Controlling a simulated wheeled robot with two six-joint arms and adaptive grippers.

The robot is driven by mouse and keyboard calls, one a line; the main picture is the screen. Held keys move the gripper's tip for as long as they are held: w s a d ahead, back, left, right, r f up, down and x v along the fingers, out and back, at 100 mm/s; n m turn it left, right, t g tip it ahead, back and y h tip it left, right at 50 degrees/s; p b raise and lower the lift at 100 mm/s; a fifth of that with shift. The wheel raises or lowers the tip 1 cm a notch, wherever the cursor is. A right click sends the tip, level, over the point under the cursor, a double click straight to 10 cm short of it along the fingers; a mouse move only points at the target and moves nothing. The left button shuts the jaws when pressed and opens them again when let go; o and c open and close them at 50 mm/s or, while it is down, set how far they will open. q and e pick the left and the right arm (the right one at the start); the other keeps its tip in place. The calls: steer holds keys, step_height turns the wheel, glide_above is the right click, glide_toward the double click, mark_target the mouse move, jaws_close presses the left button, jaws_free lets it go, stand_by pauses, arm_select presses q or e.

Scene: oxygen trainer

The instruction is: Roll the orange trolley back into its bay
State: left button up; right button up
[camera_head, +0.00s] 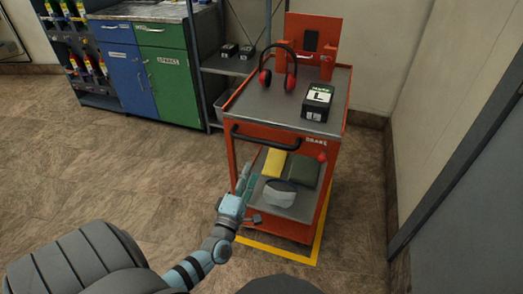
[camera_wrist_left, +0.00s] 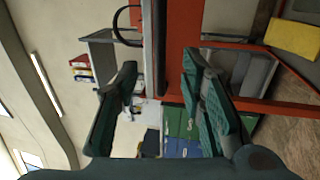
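The orange trolley (camera_head: 323,180) stands at the right of centre in the head view, with a black push handle (camera_head: 262,142) across its front. A yellow floor outline (camera_head: 270,250) shows along its front and right side; the rest is hidden under or behind the trolley. My left gripper (camera_head: 244,182) is in front of the trolley's left front post, below the handle. In the left wrist view its green fingers (camera_wrist_left: 162,105) are apart with nothing held, and the trolley's orange front (camera_wrist_left: 182,40) is beyond them. My right gripper is not in view.
The trolley carries red ear defenders (camera_head: 290,68) and a dark box (camera_head: 318,103) on top, with a yellow item (camera_head: 274,163) and a grey one lower down. A blue and green cabinet (camera_head: 168,75) and a shelf rack stand behind left. A wall is close on the right. The left floor is clear.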

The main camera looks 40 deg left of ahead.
mark_target(262, 143)
arm_select(q)
steer(key=b+x, duration=0.2)
steer(key=x, duration=1)
steer(key=shift+w+a, duration=0.15)
steer(key=shift+w, duration=0.35)
steer(key=shift+r, duration=0.1)
jaws_close()
